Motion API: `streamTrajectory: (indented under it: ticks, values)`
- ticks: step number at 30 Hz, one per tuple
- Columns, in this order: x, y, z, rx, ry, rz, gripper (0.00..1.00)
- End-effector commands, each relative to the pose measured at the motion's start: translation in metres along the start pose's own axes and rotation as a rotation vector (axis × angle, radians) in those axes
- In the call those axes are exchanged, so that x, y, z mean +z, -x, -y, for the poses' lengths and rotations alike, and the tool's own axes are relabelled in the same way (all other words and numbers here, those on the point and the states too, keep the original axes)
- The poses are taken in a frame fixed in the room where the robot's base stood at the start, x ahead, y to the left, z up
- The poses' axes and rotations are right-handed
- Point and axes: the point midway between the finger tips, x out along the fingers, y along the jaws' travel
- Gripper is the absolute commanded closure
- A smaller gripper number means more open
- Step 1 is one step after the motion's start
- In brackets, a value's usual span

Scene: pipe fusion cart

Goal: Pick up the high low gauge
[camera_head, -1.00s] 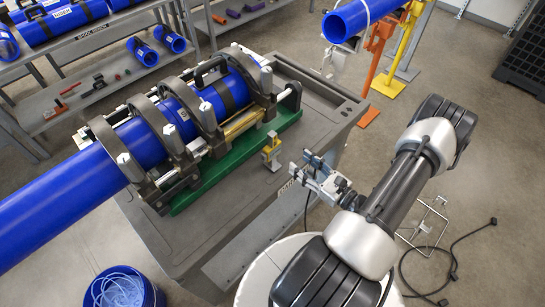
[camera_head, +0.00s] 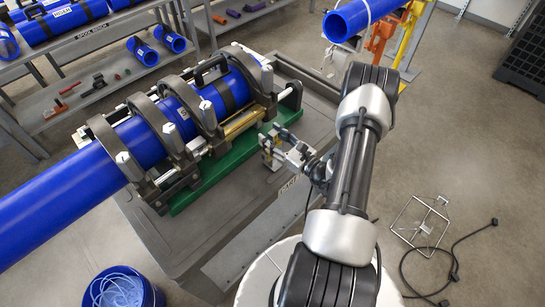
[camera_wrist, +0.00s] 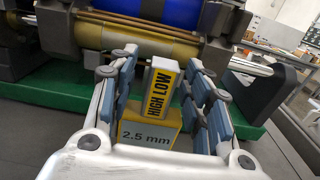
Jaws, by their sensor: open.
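The high low gauge (camera_wrist: 160,88) is a yellow and white block marked "HIGH LOW", on a wider yellow base (camera_wrist: 150,130) marked "2.5 mm". In the wrist view it stands upright between the two fingers of my gripper (camera_wrist: 163,95). The fingers are open, with a small gap visible on each side of the gauge's upper part. In the head view my gripper (camera_head: 279,147) is at the gauge's place on the cart's right part, beside the green base. There the gripper largely hides the gauge.
The fusion machine with a blue pipe (camera_head: 70,195) clamped in it stands on a green base (camera_head: 215,180) just behind the gauge. The grey cart top (camera_head: 150,225) is bare in front. Another blue pipe (camera_head: 345,22) rests on stands at the upper right.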

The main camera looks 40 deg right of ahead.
Motion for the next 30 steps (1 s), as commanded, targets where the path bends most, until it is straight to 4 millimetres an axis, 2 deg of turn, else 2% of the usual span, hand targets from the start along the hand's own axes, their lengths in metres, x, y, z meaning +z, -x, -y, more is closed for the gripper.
streamTrajectory:
  ticks: [7, 27, 30]
  values:
    - [0.0001, -0.0017, 0.0001, 0.0, -0.001, 0.0, 0.55]
    - [-0.0001, -0.0013, -0.0001, 0.0, -0.001, 0.0, 1.0]
    - [-0.0001, -0.0013, -0.0001, 0.0, -0.001, 0.0, 1.0]
